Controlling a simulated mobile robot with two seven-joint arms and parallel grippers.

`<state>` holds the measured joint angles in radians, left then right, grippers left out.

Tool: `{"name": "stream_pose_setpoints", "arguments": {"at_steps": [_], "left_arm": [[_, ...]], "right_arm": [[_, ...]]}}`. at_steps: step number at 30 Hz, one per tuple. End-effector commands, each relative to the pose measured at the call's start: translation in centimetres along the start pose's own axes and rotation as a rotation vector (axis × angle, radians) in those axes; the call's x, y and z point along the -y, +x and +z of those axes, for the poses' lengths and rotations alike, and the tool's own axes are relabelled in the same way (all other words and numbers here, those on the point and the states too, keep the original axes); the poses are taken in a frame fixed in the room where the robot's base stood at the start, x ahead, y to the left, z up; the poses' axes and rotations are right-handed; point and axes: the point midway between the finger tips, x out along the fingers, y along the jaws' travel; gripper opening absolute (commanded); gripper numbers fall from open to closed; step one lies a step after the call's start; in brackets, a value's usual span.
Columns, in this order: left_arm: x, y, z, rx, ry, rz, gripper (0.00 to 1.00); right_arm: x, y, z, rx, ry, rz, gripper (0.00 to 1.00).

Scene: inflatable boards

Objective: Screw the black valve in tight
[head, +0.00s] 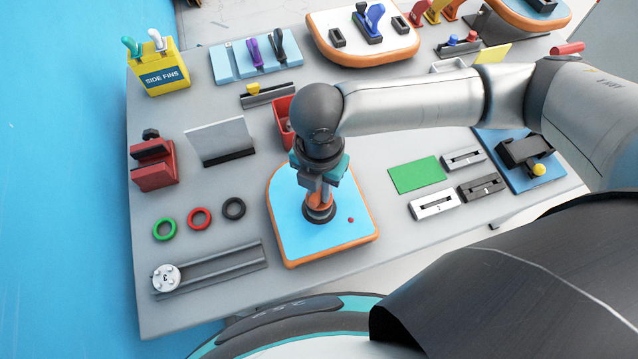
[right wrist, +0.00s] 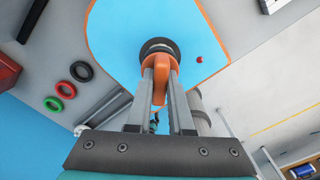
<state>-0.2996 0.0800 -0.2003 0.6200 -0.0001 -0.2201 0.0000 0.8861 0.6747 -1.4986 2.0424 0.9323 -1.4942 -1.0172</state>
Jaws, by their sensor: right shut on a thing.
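The black valve (head: 319,214) stands upright at the middle of a blue board with an orange edge (head: 284,240). In the right wrist view the valve shows as a dark round base (right wrist: 160,46) on the board (right wrist: 118,38). My right gripper (head: 318,186) is above it, pointing down. Its fingers (right wrist: 160,80) are shut on an orange part (right wrist: 161,72) directly over the valve's black base. The fingers partly hide the valve, so I cannot tell how deep it sits. My left gripper is not in view.
Green (head: 164,229), red (head: 199,218) and black (head: 233,208) rings lie left of the board. A rail (head: 215,270) with a round white piece (head: 166,278) lies at the front left. A red bin (head: 283,112) stands behind; a green mat (head: 417,175) lies right.

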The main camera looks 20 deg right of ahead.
Motion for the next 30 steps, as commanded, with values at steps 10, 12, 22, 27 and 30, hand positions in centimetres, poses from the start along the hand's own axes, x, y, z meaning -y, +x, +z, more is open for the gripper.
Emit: {"name": "stream_pose_setpoints", "arguments": {"at_steps": [10, 12, 22, 27, 30], "left_arm": [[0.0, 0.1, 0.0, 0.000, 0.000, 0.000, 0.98], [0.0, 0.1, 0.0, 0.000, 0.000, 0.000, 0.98], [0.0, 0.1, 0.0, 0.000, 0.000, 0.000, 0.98], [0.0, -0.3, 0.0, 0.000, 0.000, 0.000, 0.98], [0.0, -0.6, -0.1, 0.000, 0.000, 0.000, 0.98]], "right_arm": [[0.0, 0.3, 0.0, 0.000, -0.001, 0.000, 0.43], [0.0, 0.3, 0.0, 0.000, 0.000, 0.000, 0.51], [0.0, 0.1, 0.0, 0.000, 0.000, 0.001, 0.54], [-0.1, -2.0, 0.0, 0.001, 0.000, 0.003, 0.54], [-0.1, -4.2, 0.1, 0.002, 0.000, 0.005, 0.54]]}}
